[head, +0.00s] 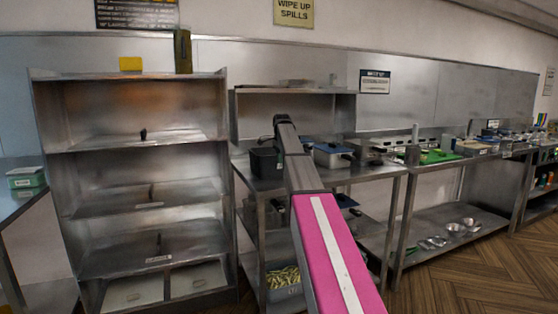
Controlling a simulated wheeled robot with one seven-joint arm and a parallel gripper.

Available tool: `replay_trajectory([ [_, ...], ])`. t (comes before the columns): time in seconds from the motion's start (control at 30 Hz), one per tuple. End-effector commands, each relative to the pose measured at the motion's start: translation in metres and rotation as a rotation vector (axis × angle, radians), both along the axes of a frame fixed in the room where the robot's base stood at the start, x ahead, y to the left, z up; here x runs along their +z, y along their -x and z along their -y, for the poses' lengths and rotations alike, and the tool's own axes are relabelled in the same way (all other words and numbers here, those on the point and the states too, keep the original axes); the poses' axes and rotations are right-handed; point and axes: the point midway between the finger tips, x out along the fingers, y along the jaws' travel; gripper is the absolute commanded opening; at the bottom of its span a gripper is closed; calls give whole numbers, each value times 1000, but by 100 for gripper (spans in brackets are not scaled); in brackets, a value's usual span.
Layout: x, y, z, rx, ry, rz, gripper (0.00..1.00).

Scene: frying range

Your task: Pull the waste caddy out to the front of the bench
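A dark, open-topped bin (264,161), which looks like the waste caddy, stands on the left end of the steel bench (368,172). It is upright and set back from the bench's front edge. My arm reaches over the bench from the front, just right of the bin. My gripper (282,124) is at the far end of the arm, close to the bin's right side. Its fingers are hidden behind the arm, so I cannot see whether they are open or touch the bin.
A blue-lidded pan or container (332,154) stands on the bench right of my arm. A tall steel shelf rack (140,147) stands to the left. A shelf (295,91) hangs above the bench's back. A bin of yellowish food (284,281) sits below. Wooden floor (455,275) is clear at front right.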

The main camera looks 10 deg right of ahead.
Motion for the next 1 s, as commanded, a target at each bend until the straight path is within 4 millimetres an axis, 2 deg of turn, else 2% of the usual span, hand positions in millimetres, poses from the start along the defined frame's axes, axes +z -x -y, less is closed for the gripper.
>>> replay_trajectory([
  [0.37,0,1,1,1,0,0,0],
  [0.5,0,1,1,1,0,0,34],
  [0.83,3,0,1,1,0,0,34],
  [1.0,24,1,1,1,0,2,34],
])
